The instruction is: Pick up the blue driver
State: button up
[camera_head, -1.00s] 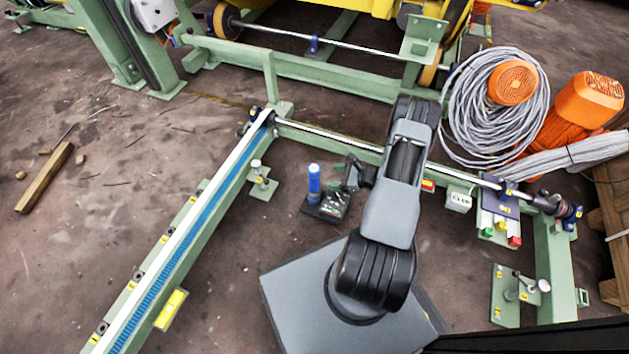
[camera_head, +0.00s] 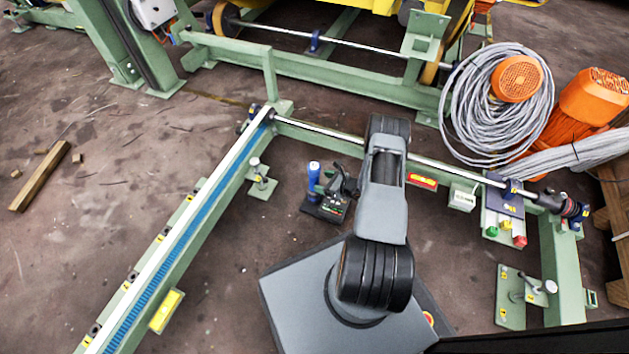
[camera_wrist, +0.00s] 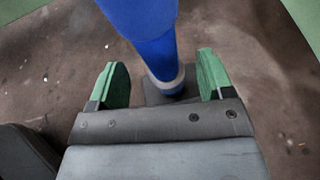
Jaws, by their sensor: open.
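The blue driver (camera_head: 314,178) stands upright on a small dark base (camera_head: 322,212) on the floor in the head view. In the wrist view the blue driver (camera_wrist: 152,30) fills the upper middle, with a grey collar at its lower end. My gripper (camera_head: 325,187) is just to the right of the driver in the head view. In the wrist view my gripper (camera_wrist: 158,78) is open, with one green finger on each side of the driver's lower part. Gaps show between the driver and both fingers, so it is not gripped.
A green frame with a blue-striped rail (camera_head: 190,230) runs along the left. A metal shaft (camera_head: 430,160) crosses behind my arm.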

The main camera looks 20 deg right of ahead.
aim_at(318, 181)
jog(key=b+x, duration=0.2)
jog(key=x, duration=0.1)
jog(key=shift+w+a+f, duration=0.2)
jog(key=shift+a, duration=0.1)
jog(key=shift+w+a+f, duration=0.1)
jog(key=shift+w+a, duration=0.2)
jog(key=shift+w, duration=0.25)
jog(key=c, duration=1)
jog(key=shift+c, duration=0.7)
